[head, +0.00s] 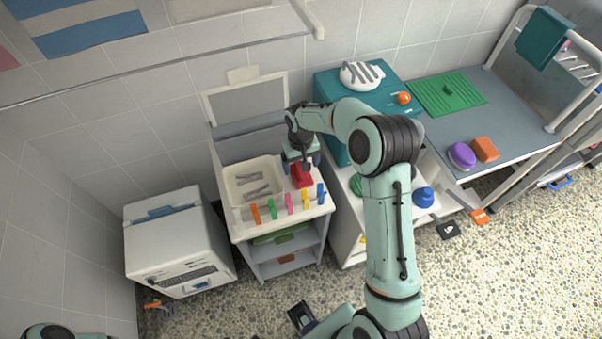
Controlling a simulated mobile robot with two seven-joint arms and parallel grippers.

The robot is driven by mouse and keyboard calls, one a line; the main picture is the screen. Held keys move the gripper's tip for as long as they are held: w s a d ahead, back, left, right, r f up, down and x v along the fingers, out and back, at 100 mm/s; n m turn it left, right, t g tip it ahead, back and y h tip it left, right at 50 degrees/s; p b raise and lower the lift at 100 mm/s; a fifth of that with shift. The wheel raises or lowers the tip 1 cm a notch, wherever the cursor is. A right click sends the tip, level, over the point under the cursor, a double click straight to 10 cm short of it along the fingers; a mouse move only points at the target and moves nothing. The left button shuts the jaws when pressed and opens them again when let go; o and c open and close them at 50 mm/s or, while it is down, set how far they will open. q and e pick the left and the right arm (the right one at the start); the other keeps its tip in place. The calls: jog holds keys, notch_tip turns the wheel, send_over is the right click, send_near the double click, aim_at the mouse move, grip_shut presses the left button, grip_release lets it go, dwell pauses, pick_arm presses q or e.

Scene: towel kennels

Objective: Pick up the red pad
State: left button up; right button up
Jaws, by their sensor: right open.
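The red pad (301,175) is on the top of the white stand (240,220), to the right of a shallow cream tray. My right gripper (304,164) is open just above the pad, pointing down, and hides part of it. I cannot tell whether the fingers touch the pad. My left gripper is not in view.
The cream tray (233,189) holds grey tools. Several coloured clips (273,209) line the stand's front edge. A teal box (337,82) stands close on the right. A raised panel (245,100) is behind. The grey table (440,125) carries purple (461,155) and orange (486,149) pieces.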

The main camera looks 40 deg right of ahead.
jog(key=shift+f, duration=1.6)
jog(key=c, duration=1.2)
jog(key=shift+o, duration=0.2)
notch_tip(320, 180, up, 10)
jog(key=shift+r, duration=0.1)
